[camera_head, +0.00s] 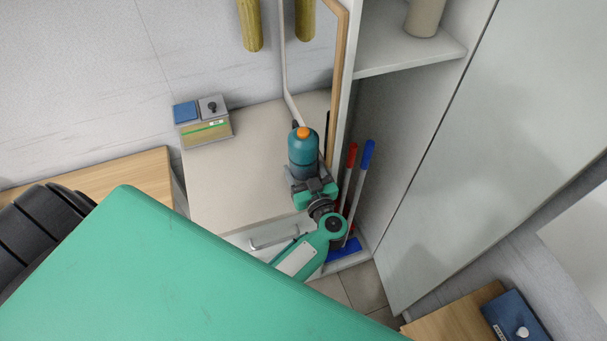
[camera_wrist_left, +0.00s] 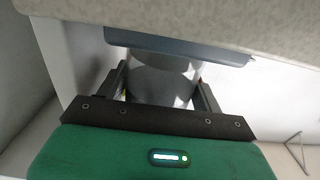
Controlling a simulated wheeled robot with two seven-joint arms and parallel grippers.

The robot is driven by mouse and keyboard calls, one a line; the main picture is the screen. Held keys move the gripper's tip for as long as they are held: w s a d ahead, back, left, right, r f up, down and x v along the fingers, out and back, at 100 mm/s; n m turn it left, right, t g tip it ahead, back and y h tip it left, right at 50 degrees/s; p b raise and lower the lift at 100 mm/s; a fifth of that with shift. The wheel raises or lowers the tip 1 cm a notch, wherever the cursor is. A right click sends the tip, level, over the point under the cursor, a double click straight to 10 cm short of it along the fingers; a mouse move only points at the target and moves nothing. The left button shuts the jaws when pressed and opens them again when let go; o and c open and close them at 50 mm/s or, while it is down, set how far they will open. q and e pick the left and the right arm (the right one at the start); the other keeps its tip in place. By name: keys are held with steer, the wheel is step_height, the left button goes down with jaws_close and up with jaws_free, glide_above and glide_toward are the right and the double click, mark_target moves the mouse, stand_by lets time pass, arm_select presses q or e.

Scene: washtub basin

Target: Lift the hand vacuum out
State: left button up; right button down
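An upright blue-teal cylinder with an orange top and a grey lower part (camera_head: 303,150), apparently the hand vacuum, stands above the pale surface beside the open cabinet in the head view. My left gripper (camera_head: 316,190) is right at its lower part, and hides some of it. In the left wrist view, the two dark fingers of my left gripper (camera_wrist_left: 162,88) are spread wide on either side of a pale grey rounded body (camera_wrist_left: 160,85). Whether they press on it cannot be told. A dark blue-grey plate-like part (camera_wrist_left: 180,47) lies just above it. My right gripper is not in view.
A grey box with a blue pad and a knob (camera_head: 203,122) sits on the pale surface to the left. A red handle (camera_head: 351,158) and a blue handle (camera_head: 366,158) stand close on the right. A large cabinet door (camera_head: 490,150) is farther right.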

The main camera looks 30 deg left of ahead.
arm_select(q)
steer(key=shift+w, duration=0.1)
steer(key=c, duration=0.3)
steer(key=shift+w+a+f, duration=0.1)
steer(key=shift+a, duration=0.1)
steer(key=shift+c, duration=0.2)
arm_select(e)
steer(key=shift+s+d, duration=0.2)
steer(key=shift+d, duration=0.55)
